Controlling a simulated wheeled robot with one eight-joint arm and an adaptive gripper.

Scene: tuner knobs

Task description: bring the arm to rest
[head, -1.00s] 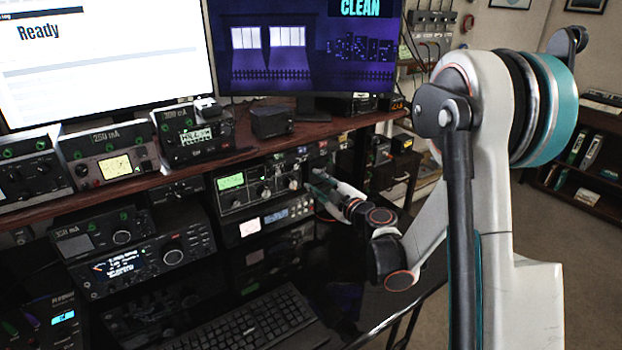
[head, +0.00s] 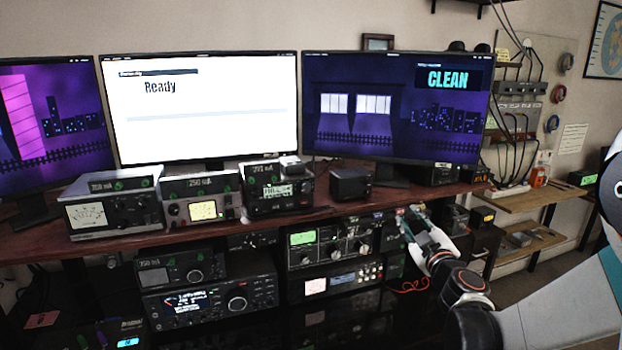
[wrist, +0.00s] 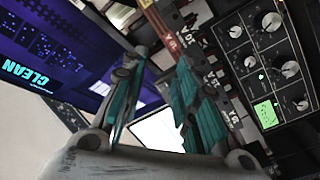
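My gripper (head: 416,227) is in front of the right end of the tuner in the head view. In the wrist view its two teal-padded fingers (wrist: 163,65) stand apart with nothing between them. The tuner (head: 329,240) is a dark box with a lit green display and several knobs, under the wooden shelf. In the wrist view the tuner's knobbed face (wrist: 262,48) is at the upper right, beyond the right finger. I cannot tell whether a fingertip touches anything. My forearm runs out at the lower right of the head view.
A wooden shelf (head: 215,227) carries several meters and a small black box (head: 350,184). Monitors stand behind; the right one (head: 395,105) reads CLEAN and the middle one (head: 200,105) reads Ready. A radio (head: 207,300) sits lower left. A side bench (head: 535,245) stands right.

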